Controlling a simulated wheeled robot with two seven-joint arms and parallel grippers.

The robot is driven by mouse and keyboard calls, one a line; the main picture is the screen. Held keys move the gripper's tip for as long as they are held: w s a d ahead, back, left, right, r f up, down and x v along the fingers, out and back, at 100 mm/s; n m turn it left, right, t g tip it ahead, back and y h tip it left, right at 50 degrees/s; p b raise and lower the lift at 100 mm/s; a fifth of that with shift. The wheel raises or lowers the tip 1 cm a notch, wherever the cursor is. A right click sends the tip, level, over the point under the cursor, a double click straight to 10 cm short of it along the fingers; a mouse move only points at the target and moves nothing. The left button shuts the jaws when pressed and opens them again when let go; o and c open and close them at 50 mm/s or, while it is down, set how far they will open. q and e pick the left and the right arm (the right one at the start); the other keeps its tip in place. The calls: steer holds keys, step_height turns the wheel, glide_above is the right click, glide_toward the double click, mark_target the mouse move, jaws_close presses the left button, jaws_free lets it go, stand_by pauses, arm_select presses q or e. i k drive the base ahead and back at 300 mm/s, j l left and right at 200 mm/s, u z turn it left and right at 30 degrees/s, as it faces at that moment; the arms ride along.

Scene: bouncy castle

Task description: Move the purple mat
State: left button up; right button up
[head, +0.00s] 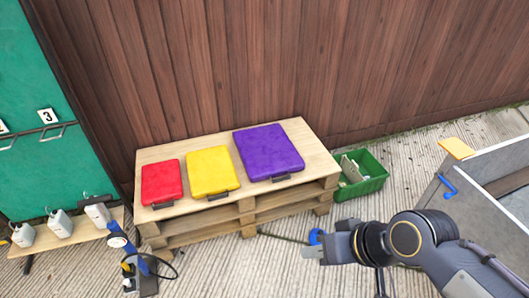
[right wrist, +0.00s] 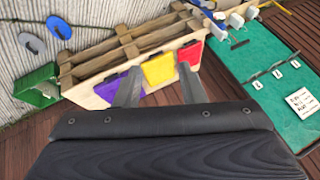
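The purple mat (head: 268,152) is a thick square pad with a dark handle on its front edge. It lies flat at the right end of a wooden pallet stack (head: 322,147). My right gripper (head: 308,252) is open and empty, in front of the stack's right end and apart from the mat. In the right wrist view its two fingers (right wrist: 158,80) are spread, with nothing between them. The purple mat (right wrist: 106,89) shows there beyond the left finger, partly covered by it. My left gripper is not in view.
A yellow mat (head: 211,171) and a red mat (head: 161,183) lie left of the purple one. A green crate (head: 372,182) stands right of the stack. A grey box (head: 480,180) is at far right. White jugs (head: 60,224) stand on a low bench. A wooden fence rises behind.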

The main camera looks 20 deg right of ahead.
mark_target(266, 151)
steer(key=i+l+u, duration=0.1)
steer(key=i, duration=0.35)
steer(key=i+l+u, duration=0.15)
steer(key=i, duration=0.3)
steer(key=i+l+u, duration=0.1)
steer(key=i, duration=0.4)
steer(key=i+l+u, duration=0.1)
steer(key=i+l, duration=0.15)
steer(key=i, duration=0.2)
